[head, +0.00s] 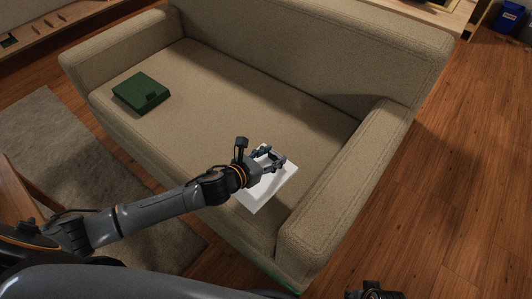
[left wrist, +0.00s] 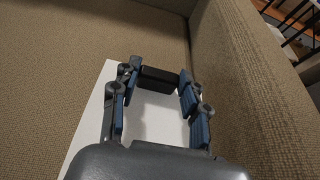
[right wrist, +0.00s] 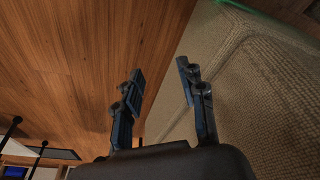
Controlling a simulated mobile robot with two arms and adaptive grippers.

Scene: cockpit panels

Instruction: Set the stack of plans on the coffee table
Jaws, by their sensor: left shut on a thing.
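The stack of plans (head: 257,198) is a flat white sheet-like pile on the sofa seat, near the sofa's right arm. In the left wrist view the white stack (left wrist: 152,122) lies under and between my fingers. My left gripper (head: 271,157) is at the stack, shut on a dark block-like part between its fingertips (left wrist: 158,80). My right gripper (right wrist: 163,82) is open and empty, beside the sofa's side above the wood floor. A brown wooden piece (head: 24,187) shows at the left edge; I cannot tell whether it is the coffee table.
The beige sofa (head: 215,95) has raised arms and a backrest around the seat. A dark green box-like item (head: 141,93) lies at the seat's left end. A grey rug (head: 45,130) lies left of the sofa. The wood floor (head: 465,180) on the right is clear.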

